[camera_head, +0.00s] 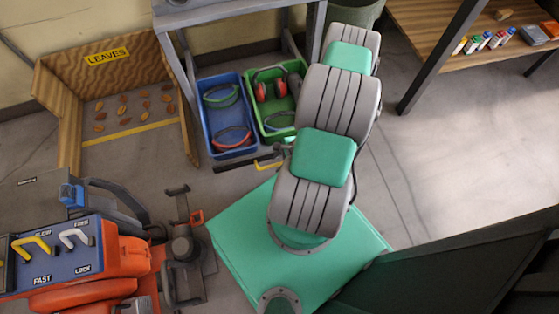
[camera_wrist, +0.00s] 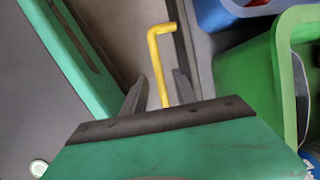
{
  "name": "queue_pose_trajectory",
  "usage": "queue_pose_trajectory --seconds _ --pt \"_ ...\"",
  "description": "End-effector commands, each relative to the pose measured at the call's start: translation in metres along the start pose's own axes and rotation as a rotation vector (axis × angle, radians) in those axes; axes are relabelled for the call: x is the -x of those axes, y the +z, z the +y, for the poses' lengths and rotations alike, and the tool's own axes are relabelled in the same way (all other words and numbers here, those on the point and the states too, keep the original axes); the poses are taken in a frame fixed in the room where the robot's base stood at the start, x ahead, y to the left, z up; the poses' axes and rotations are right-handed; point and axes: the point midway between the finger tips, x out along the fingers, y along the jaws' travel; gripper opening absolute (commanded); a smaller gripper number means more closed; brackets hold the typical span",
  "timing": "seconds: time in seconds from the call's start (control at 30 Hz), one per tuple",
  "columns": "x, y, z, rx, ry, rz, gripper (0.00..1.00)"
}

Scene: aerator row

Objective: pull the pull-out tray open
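The blue bin (camera_head: 205,125) and the green bin (camera_head: 262,125) stand under a grey bench at the back. A dark bar (camera_head: 232,165), seemingly the pull-out tray's front edge, runs low in front of them. A yellow bent handle (camera_head: 266,164) is at this bar; it also shows in the wrist view (camera_wrist: 156,62). My gripper (camera_wrist: 158,88) has its two dark fingers apart, one on each side of the yellow handle. A gap shows beside the left finger; contact cannot be told. In the head view my arm mostly hides the gripper.
The bins hold ear muffs (camera_head: 270,88) and coloured bands. A wooden leaves box (camera_head: 108,85) stands at left. An orange machine with a blue lever panel (camera_head: 50,258) is at lower left. A wooden shelf with small bottles (camera_head: 480,42) is at upper right. Floor at right is clear.

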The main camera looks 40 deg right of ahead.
Motion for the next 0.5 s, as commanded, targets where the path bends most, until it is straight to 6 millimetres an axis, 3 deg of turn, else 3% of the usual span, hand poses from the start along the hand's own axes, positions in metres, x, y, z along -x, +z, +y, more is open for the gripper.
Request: queue_pose_trajectory --seconds 0.17,0.4,0.5 --pt "0.013 0.0 -0.002 -0.001 -0.002 0.001 0.34" --pt "0.062 0.001 -0.001 -0.002 -0.002 0.002 0.34" --pt "0.075 0.001 0.0 -0.001 -0.001 0.001 0.34"
